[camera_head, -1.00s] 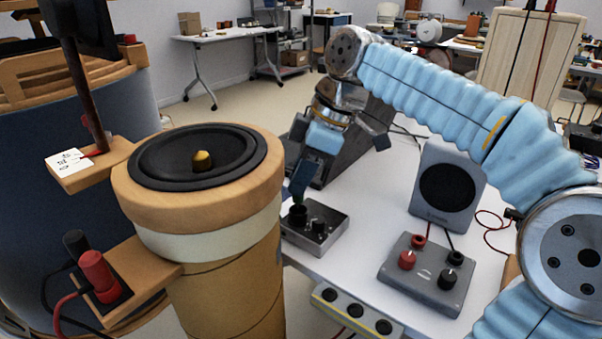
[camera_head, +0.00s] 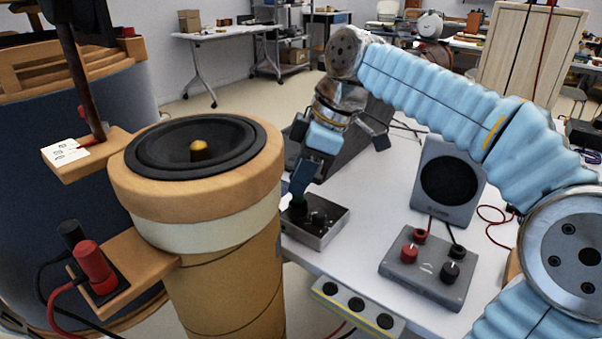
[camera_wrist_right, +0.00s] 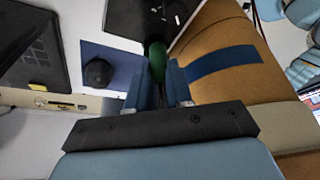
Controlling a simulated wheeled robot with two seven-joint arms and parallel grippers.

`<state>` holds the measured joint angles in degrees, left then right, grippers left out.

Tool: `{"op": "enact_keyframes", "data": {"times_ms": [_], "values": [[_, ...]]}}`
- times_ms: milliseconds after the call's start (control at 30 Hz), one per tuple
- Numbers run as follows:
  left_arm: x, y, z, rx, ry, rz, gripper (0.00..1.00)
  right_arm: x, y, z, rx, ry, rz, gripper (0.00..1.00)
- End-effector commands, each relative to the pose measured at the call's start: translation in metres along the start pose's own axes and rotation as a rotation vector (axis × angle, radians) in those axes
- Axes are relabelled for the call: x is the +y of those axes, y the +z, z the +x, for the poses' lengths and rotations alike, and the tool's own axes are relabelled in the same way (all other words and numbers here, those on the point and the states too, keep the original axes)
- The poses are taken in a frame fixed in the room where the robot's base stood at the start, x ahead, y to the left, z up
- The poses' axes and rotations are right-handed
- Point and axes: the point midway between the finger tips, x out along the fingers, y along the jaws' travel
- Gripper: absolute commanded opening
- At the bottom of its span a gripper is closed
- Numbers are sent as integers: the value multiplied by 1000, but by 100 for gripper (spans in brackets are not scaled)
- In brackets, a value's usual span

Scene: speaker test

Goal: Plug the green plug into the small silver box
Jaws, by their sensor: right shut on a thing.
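The small silver box (camera_head: 322,236) stands on the white table, right of the big wooden speaker cylinder, with dark round fittings on its top. My right gripper (camera_head: 302,180) points down over the box's left part. It is shut on the green plug (camera_wrist_right: 157,62), which sits upright between the fingers in the right wrist view. In the head view the plug (camera_head: 298,202) is mostly hidden by the fingers and looks dark. Its lower end meets a dark round fitting on the box; I cannot tell how deep it sits. My left gripper is not in view.
The wooden cylinder with a black speaker cone (camera_head: 200,150) stands close to the left. A grey box with red and black terminals (camera_head: 430,268) and a grey speaker (camera_head: 448,180) are to the right. A strip with black sockets (camera_head: 357,304) is at the table's front edge.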

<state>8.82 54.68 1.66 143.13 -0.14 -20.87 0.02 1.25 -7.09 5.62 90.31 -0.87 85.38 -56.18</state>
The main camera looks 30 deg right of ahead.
Motion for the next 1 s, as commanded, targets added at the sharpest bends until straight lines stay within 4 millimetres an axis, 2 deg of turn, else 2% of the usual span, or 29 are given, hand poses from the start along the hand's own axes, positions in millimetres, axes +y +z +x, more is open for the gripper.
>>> {"op": "enact_keyframes", "data": {"times_ms": [467,933,967,1000], "values": [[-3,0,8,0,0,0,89,0,4,10,0,0,0,0],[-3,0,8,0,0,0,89,0,4,10,0,0,0,0],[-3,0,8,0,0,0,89,0,4,10,0,0,0,25],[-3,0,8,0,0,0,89,0,4,10,0,0,0,31]]}}
